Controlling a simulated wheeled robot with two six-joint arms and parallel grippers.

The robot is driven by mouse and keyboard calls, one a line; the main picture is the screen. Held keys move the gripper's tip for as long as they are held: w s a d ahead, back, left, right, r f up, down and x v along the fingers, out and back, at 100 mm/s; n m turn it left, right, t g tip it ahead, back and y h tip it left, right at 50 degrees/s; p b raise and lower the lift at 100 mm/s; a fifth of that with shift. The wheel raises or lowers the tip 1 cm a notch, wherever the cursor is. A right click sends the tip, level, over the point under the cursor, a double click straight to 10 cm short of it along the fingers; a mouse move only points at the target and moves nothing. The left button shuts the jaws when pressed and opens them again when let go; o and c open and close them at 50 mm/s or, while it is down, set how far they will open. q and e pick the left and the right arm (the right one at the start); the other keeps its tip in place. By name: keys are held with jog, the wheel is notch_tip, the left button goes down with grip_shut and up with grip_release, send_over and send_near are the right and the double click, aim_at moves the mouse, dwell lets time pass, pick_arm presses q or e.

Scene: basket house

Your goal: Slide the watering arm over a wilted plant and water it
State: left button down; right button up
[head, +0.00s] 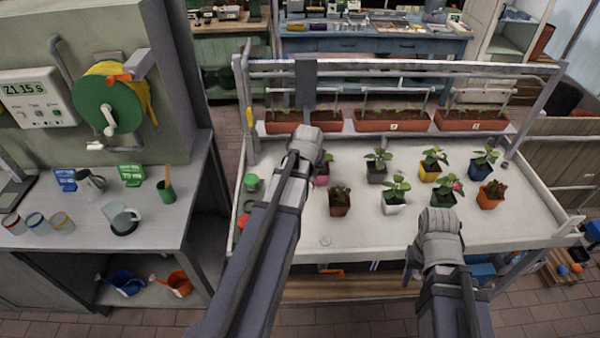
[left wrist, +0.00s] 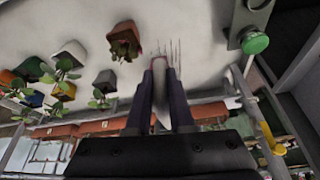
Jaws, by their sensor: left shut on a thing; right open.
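The watering arm's grey carriage (head: 306,84) hangs on the rail (head: 400,67) over the white bench (head: 290,235). My left gripper (head: 310,135) is beyond the front row of plants. In the left wrist view its fingers (left wrist: 160,64) are shut on a pale part, mostly hidden between them. Several thin lines show just past the fingertips; I cannot tell whether they are water. A brownish, drooping plant in a brown pot (head: 340,209) stands nearby; a drooping plant (left wrist: 125,43) is beside the fingers in the left wrist view. My right gripper (head: 438,215) is open and empty over the bench front.
Several potted plants, including one in a yellow pot (head: 430,174), stand on the bench's right. A green button (head: 251,182) and a red button (head: 246,221) are at the left edge. Planter boxes (head: 393,127) line the back. A hose reel (head: 107,105) is at left.

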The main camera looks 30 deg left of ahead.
pick_arm(q)
jog(key=w+d, duration=0.6)
jog(key=d, duration=0.4)
jog(key=shift+w+d, duration=0.25)
jog(key=shift+d, duration=0.05)
jog(key=c, duration=0.8)
grip_release()
jog(key=p+v, duration=0.7)
jog(key=shift+s+r, duration=0.2)
jog(key=shift+r, duration=0.15)
